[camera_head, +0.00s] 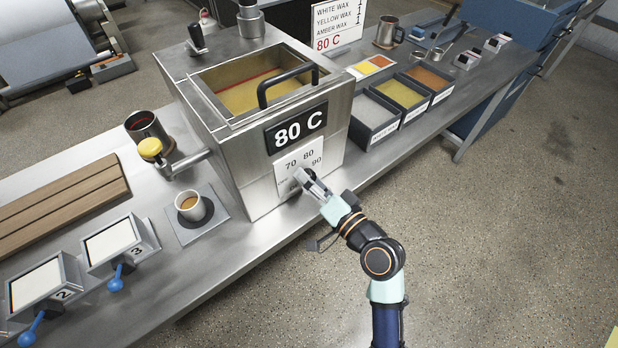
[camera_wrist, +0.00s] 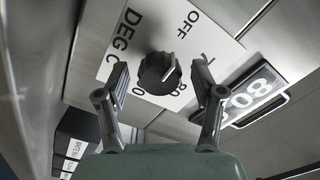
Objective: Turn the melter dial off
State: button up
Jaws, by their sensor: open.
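The melter (camera_head: 240,160) is a steel box holding yellowish wax, with an "80 C" sign on its front. In the wrist view its black round dial (camera_wrist: 156,74) sits on a white plate (camera_wrist: 128,50) marked "OFF", "DEG C" and numbers. A pale pointer line shows on the dial; its exact setting is hard to read. In the wrist view my gripper (camera_wrist: 160,76) is open, with one finger on each side of the dial and visible gaps between.
A wax tray row (camera_head: 403,92) stands right of the melter. The floor in front of the bench is clear.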

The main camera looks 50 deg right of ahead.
jog(key=s+a, duration=0.1)
jog(key=s, duration=1)
jog(key=shift+s+a, duration=0.25)
jog(key=shift+a, duration=0.15)
jog(key=w+a+r+n+g+y+p, duration=0.1)
jog(key=w+a+n+g+y+p, duration=0.1)
jog(key=w+a+n, duration=0.35)
jog(key=w+a+r+n+g+y+p, duration=0.1)
jog(key=w+a+r+n+y, duration=0.15)
jog(key=a, duration=0.65)
jog(key=a+r+n+g+h+p, duration=0.25)
jog(key=a+r+n, duration=0.25)
jog(key=a, duration=0.9)
notch_tip(320, 180, up, 38)
jog(key=p, duration=3.8)
jog(key=shift+s+d+y, duration=0.15)
jog(key=shift+d+y, duration=0.25)
jog(key=shift+d, duration=0.05)
jog(key=shift+d+t, duration=0.1)
jog(key=shift+t, duration=0.15)
